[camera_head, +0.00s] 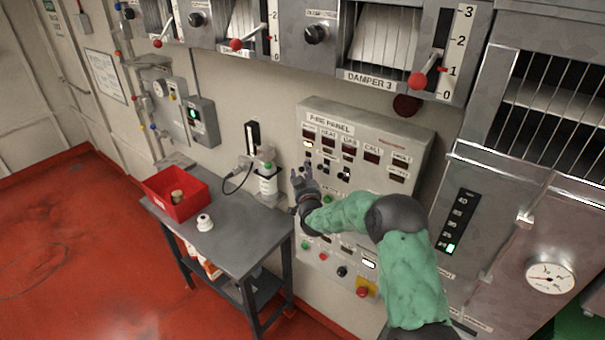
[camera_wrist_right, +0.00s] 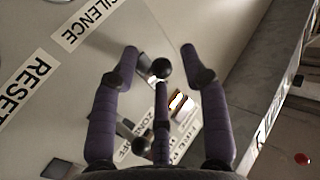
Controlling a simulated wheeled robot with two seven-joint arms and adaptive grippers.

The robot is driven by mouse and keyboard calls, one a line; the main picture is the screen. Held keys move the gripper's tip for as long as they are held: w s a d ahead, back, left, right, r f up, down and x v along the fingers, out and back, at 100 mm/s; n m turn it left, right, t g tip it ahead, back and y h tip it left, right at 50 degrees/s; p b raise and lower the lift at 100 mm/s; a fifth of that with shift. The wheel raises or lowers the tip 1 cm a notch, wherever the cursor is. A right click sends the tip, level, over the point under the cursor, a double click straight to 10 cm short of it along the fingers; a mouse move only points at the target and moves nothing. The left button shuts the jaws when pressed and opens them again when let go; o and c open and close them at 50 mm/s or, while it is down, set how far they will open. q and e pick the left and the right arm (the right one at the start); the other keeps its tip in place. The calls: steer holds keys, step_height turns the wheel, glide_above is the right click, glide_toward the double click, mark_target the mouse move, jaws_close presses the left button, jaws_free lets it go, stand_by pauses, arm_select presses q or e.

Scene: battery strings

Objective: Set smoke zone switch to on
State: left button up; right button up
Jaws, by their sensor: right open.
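The grey fire panel (camera_head: 415,135) is on the wall in the head view, with a row of labelled displays along its top. My right gripper (camera_head: 302,170) is at the panel's left side, with its fingers apart and empty. In the right wrist view my right gripper (camera_wrist_right: 160,62) is open, its fingers spread about a small switch with a black ball knob (camera_wrist_right: 161,68). A second dark knob (camera_wrist_right: 140,146) shows lower down, by a partly hidden label reading ZONE. I cannot tell which is the smoke zone switch or its setting. My left gripper is out of view.
SILENCE (camera_wrist_right: 88,25) and RESET (camera_wrist_right: 24,91) labels show on the panel. Damper levers with red knobs (camera_head: 417,81) stick out above. A metal table (camera_head: 230,240) with a red bin (camera_head: 172,207) and a bottle (camera_head: 267,184) stands left of the panel.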

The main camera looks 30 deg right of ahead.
jaws_close()
steer(key=shift+a, duration=0.1)
steer(key=shift+s+a+r+m+g+y+p, duration=0.15)
steer(key=shift+r+m+g+y+p, duration=0.2)
steer(key=shift+r+m+g, duration=0.4)
steer(key=shift+r+m+g+y+p, duration=0.55)
steer(key=shift+r+m+g+p, duration=0.15)
steer(key=shift+m+p, duration=0.2)
steer(key=shift+d+r+m+g+y+p, duration=0.2)
steer(key=shift+r+m+g+y+p, duration=0.5)
steer(key=shift+p, duration=0.7)
steer(key=shift+d+r+m+g+y+p, duration=0.15)
steer(key=shift+r+m+g+y+p, duration=0.5)
steer(key=shift+p, duration=0.7)
steer(key=shift+f+y, duration=0.25)
